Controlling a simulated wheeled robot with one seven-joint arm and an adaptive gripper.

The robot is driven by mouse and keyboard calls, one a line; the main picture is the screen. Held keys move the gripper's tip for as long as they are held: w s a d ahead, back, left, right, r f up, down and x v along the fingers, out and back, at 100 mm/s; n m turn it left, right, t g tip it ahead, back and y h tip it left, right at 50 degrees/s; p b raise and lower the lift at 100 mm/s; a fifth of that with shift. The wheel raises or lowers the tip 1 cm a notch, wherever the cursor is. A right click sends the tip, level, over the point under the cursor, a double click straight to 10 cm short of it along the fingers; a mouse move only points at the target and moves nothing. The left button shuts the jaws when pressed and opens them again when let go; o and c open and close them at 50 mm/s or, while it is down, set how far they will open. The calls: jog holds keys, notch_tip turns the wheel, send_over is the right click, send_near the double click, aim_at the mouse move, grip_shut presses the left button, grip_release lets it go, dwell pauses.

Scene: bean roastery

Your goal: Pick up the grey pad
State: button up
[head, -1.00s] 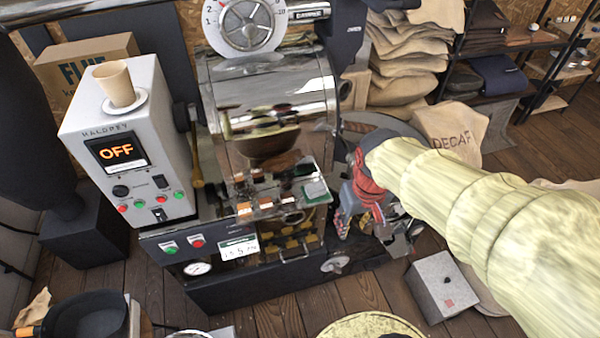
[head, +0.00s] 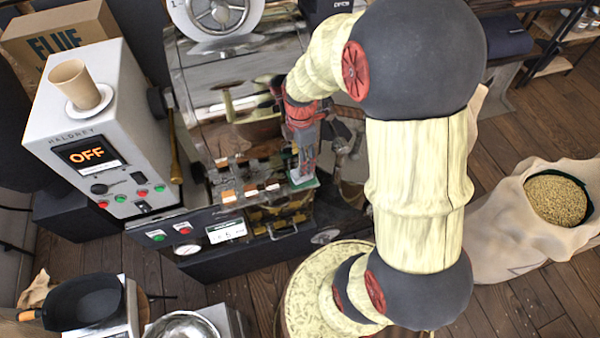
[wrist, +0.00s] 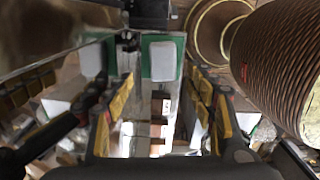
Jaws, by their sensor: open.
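A small light-grey pad (wrist: 163,61) lies on a green backing in the wrist view, between the ends of my open fingers. A second pale patch stands left of it on the same green; I cannot tell whether it is a reflection. My gripper (wrist: 160,88) is open, with yellow pads along its fingers, and holds nothing. In the head view my gripper (head: 302,172) points down over the right end of the roaster's front shelf. There a green edge (head: 311,184) shows beside the fingertips, and the gripper hides most of the rest. I cannot tell whether the fingers touch the pad.
The shiny roaster drum (head: 225,90) stands right behind the shelf. Small sample blocks (head: 250,190) sit left of my gripper. A grey control box with a cup (head: 75,84) stands further left. A ribbed brown cylinder (wrist: 285,60) is close on the right in the wrist view.

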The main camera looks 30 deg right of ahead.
jog(key=f, duration=0.2)
jog(key=f+b, duration=0.1)
jog(key=f, duration=0.2)
jog(key=f+b, duration=0.1)
jog(key=f, duration=0.1)
jog(key=shift+s+f, duration=0.3)
jog(key=shift+f, duration=0.1)
jog(key=c, duration=0.3)
jog(key=c, duration=0.7)
jog(key=shift+c, duration=0.2)
jog(key=shift+r, duration=0.15)
